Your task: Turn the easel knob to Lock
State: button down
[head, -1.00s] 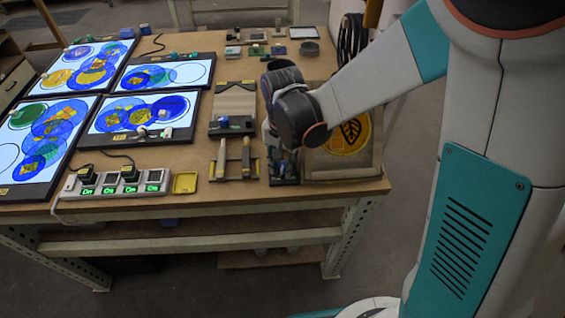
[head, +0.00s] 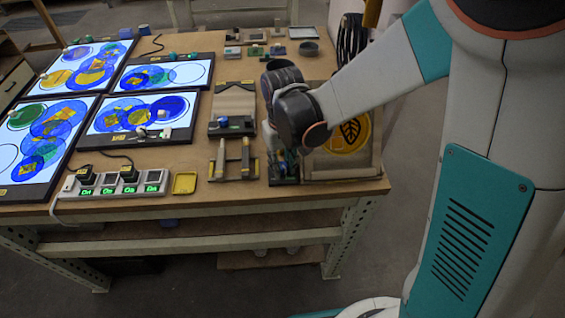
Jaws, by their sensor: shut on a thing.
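The wooden easel frame (head: 340,176) lies at the right front of the bench and bears a round yellow panel with a dark leaf. A small dark base (head: 284,180) sits against its left side. My gripper (head: 284,163) points down over this base from above, left of the leaf panel. It is shut, with its fingertips low at the base, around what appears to be the easel knob. The knob itself and any Lock marking are hidden behind the fingers and wrist or too small to read.
A slotted wooden holder (head: 234,172) stands close left of my gripper. A tan board on a dark stand with a blue knob (head: 233,110) is behind it. Lit panels (head: 148,115), a power strip (head: 115,190) and a yellow tray (head: 185,183) lie further left.

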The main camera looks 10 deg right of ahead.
aim_at(283, 166)
jog(key=shift+n, duration=0.3)
jog(key=c, duration=1.3)
grip_release()
jog(key=shift+c, duration=0.2)
jog(key=shift+r, duration=3.75)
